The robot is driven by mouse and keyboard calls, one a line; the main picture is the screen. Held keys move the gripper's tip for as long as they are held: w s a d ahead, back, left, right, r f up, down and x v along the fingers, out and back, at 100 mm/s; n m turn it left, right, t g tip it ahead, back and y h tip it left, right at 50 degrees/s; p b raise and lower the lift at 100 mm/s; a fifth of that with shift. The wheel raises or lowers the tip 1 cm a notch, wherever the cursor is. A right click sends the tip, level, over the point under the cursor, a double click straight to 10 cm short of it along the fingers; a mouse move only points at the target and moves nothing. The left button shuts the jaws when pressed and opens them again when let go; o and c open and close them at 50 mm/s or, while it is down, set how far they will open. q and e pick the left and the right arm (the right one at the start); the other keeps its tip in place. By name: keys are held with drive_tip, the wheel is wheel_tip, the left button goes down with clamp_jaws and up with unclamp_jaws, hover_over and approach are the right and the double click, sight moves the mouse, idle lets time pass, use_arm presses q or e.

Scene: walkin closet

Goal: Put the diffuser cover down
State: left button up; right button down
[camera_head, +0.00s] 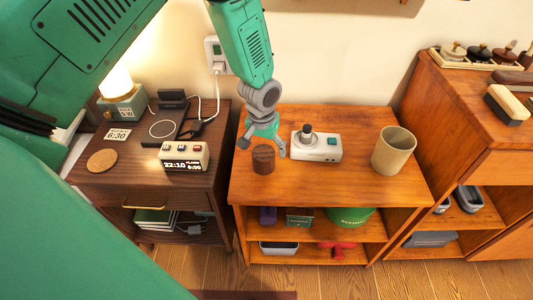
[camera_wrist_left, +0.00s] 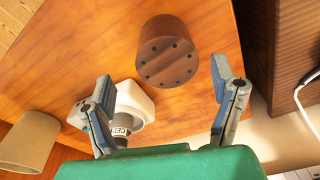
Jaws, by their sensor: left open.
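The diffuser cover, a dark brown wooden cylinder with small holes in its top (camera_head: 263,159), stands upright on the orange wooden shelf unit's top (camera_head: 350,118), near its front left. It also shows in the left wrist view (camera_wrist_left: 166,50). My left gripper (camera_head: 263,147) is open, its fingers spread just above and behind the cover, with nothing between them. In the left wrist view the fingertips (camera_wrist_left: 162,72) are apart from the cover. A white device with a dark labelled bottle on it (camera_head: 322,146) stands to the cover's right. My right gripper is out of view.
A beige cup (camera_head: 393,151) stands at the right of the top. To the left, a darker nightstand holds a clock (camera_head: 184,157), a cork coaster (camera_head: 102,160) and a lamp (camera_head: 117,85). A taller cabinet (camera_head: 480,125) stands at the right. The shelf top's front middle is clear.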

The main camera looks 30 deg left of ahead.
sight(262, 156)
use_arm(q)
drive_tip(key=r, duration=0.4)
drive_tip(key=a+r+p, duration=0.1)
drive_tip(key=r, duration=0.1)
drive_tip(key=shift+s+a, duration=0.1)
drive_tip(key=shift+s, duration=0.3)
drive_tip(key=shift+r, duration=0.35)
drive_tip(key=shift+m+g+h, duration=0.3)
drive_tip(key=shift+m, duration=0.2)
drive_tip(key=s+d+f, duration=0.1)
drive_tip(key=s+f, duration=0.1)
drive_tip(key=s, duration=0.1)
drive_tip(key=s+d+f, duration=0.1)
drive_tip(key=s+f, duration=0.2)
drive_tip(key=s+d+f, duration=0.1)
drive_tip(key=s+f, duration=0.1)
drive_tip(key=s, duration=0.1)
drive_tip(key=shift+d+f, duration=0.2)
drive_tip(key=shift+f, duration=0.05)
drive_tip(key=s+f+m, duration=0.1)
drive_tip(key=s+f, duration=0.2)
drive_tip(key=s, duration=0.7)
drive_tip(key=s+f+m, duration=0.1)
drive_tip(key=s+f, duration=0.1)
drive_tip(key=s, duration=0.8)
drive_tip(key=shift+d+f, duration=0.35)
drive_tip(key=shift+f, duration=0.05)
